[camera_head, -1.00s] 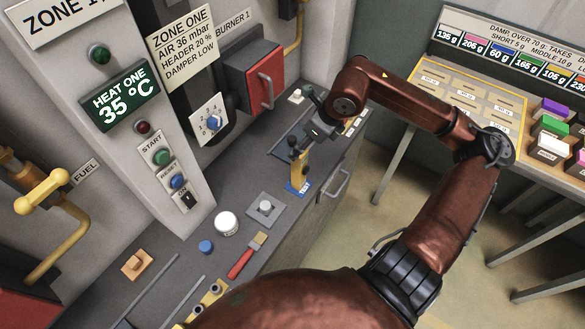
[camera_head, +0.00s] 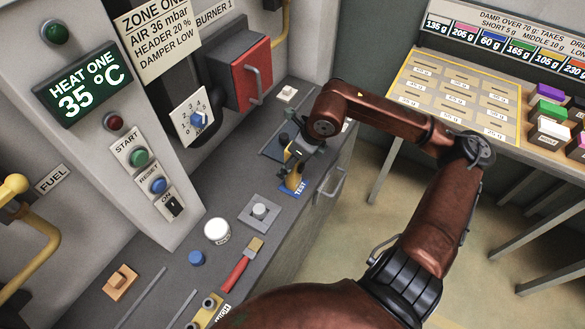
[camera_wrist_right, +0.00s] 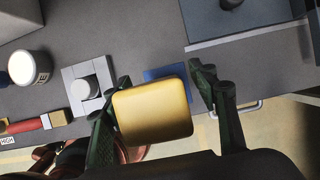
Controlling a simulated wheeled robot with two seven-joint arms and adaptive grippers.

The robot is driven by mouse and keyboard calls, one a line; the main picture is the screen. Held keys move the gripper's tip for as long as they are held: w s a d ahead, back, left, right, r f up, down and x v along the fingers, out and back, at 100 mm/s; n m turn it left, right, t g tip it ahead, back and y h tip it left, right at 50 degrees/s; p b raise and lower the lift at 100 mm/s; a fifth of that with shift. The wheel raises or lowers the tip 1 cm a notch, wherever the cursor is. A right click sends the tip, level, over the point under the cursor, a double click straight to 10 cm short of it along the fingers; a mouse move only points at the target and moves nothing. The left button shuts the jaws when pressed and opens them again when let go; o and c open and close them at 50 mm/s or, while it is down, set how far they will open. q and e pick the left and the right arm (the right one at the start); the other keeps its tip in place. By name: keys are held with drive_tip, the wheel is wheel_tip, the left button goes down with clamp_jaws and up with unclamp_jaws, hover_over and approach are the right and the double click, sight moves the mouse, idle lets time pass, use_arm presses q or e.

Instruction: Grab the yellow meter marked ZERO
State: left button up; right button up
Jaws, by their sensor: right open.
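A yellow meter (camera_head: 289,179) stands on a blue pad labelled TEST (camera_head: 296,190) on the grey bench. No ZERO marking can be read on it. My right gripper (camera_head: 296,162) is at the meter from above and hides part of it. In the right wrist view the meter's yellow top (camera_wrist_right: 153,110) lies between the two open dark fingers (camera_wrist_right: 162,92), with the blue pad (camera_wrist_right: 166,72) partly visible behind it. The left finger is very close to the meter; I cannot tell whether they touch. My left gripper is not in view.
On the bench near the meter are a grey block with a round knob (camera_head: 260,212), a white jar (camera_head: 217,230), a blue cap (camera_head: 196,257) and a red-handled brush (camera_head: 240,266). A red box with a handle (camera_head: 240,72) stands behind. A side table (camera_head: 548,143) is at right.

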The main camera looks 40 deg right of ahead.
drive_tip(key=shift+x, duration=1.1)
drive_tip(key=c, duration=1.4)
clamp_jaws()
drive_tip(key=shift+r, duration=0.15)
